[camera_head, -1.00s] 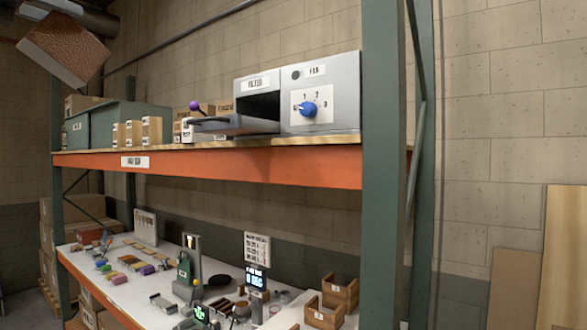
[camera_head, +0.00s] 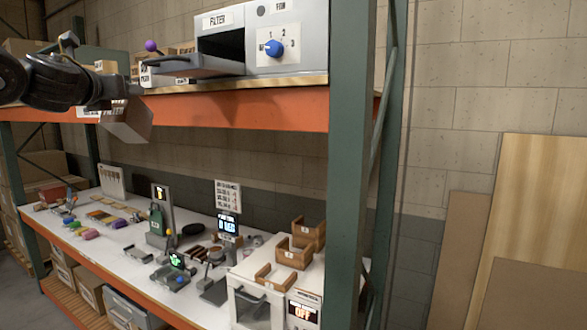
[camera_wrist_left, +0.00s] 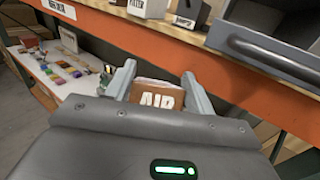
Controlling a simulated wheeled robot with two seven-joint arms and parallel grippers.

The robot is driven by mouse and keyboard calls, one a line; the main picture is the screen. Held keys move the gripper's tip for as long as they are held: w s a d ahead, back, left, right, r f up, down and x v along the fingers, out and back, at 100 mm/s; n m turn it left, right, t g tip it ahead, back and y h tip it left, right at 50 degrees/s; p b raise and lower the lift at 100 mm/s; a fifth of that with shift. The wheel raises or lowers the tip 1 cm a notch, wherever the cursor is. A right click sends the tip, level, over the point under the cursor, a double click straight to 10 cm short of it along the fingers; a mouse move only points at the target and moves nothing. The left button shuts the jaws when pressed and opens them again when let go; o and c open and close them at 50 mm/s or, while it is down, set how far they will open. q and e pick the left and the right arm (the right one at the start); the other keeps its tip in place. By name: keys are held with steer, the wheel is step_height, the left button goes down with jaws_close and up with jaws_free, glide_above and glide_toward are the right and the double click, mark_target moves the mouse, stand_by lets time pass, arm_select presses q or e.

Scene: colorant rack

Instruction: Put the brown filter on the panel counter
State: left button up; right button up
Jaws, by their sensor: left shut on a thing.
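The brown filter (camera_wrist_left: 157,97), marked AIR, sits between the fingers of my left gripper (camera_wrist_left: 160,84) in the left wrist view. My left gripper is shut on it. In the head view my left arm comes in at the upper left, and the gripper (camera_head: 118,105) is in front of the orange shelf beam. A tilted grey-looking plate shape hangs there; I cannot tell whether it is the filter's face. A white counter (camera_head: 105,235) runs below, and an upper shelf (camera_head: 235,86) above. No label reading panel counter is legible. My right gripper is not in view.
The FILTER housing (camera_head: 217,45) stands on the upper shelf with its tray drawer (camera_head: 185,66) pulled out, beside a blue-dial fan box (camera_head: 285,45). The white counter carries several devices and wooden trays (camera_head: 293,253). A green post (camera_head: 350,160) stands at the right.

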arm_select(q)
steer(key=w+d+f, duration=0.1)
steer(key=d+f, duration=0.3)
steer(key=f, duration=0.4)
steer(key=w+d+f+n+y, duration=0.1)
steer(key=d+f, duration=0.3)
steer(key=f, duration=0.4)
steer(key=w+d+f, duration=0.1)
steer(key=d+f, duration=0.3)
steer(key=f, duration=0.4)
steer(key=s+d+f+m+h, duration=0.2)
steer(key=s+d+f, duration=0.4)
steer(key=s+f, duration=0.3)
steer(key=s+d+f+m+h, duration=0.1)
steer(key=s+d+f+h, duration=0.2)
steer(key=s+d+f, duration=0.45)
steer(key=s+a+f+n+y, duration=0.1)
steer(key=s+a+y, duration=0.15)
steer(key=a, duration=0.65)
step_height(320, 180, down, 14)
steer(key=w+b, duration=0.1)
steer(key=b, duration=1.3)
steer(key=shift+d+f, duration=0.2)
steer(key=shift+y, duration=0.25)
